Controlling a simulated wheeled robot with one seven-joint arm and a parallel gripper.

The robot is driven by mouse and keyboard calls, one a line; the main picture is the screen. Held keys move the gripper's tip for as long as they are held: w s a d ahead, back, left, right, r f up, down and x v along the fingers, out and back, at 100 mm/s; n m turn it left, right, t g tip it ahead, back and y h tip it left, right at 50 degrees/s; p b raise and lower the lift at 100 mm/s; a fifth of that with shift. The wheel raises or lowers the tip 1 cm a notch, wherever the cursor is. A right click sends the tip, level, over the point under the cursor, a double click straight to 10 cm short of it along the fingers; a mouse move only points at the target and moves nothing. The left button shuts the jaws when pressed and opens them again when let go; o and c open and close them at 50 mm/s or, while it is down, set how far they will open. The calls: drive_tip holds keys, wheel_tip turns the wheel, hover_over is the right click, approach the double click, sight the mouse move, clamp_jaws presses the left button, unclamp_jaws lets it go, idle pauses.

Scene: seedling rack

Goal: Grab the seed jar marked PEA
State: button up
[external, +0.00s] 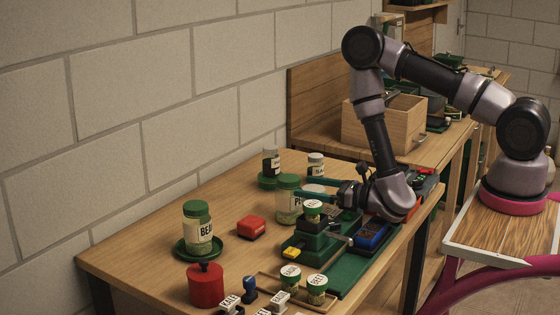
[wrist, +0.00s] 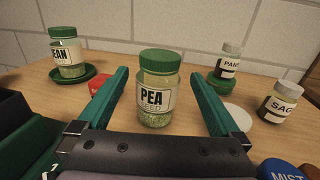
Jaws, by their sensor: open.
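The PEA jar (wrist: 157,92) is clear glass with a green lid and a white label, and stands upright on the wooden table. In the wrist view it sits in the middle, between the lines of the two green fingers. My gripper (wrist: 158,76) is open, with one finger to each side of the jar and a gap on both sides. In the external view my gripper (external: 299,189) is level over the table, its fingertips near the right side of the PEA jar (external: 286,206). I cannot tell how far the tips reach past the jar.
The BEAN jar (external: 197,228) stands on a green saucer to the left. A red block (external: 251,228) lies between. Behind are the PANSY-like jar (wrist: 229,60) and the SAGE jar (wrist: 282,102). A white disc (wrist: 238,116) lies right of the PEA jar. A green stand (external: 312,240) is in front.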

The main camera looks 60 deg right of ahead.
sight(289, 183)
drive_tip(key=shift+w+a, duration=0.2)
drive_tip(key=shift+w, duration=0.85)
drive_tip(key=shift+w+a, duration=0.15)
drive_tip(key=shift+w, duration=0.85)
drive_tip(key=shift+w+a, duration=0.2)
drive_tip(key=shift+w, duration=0.85)
clamp_jaws()
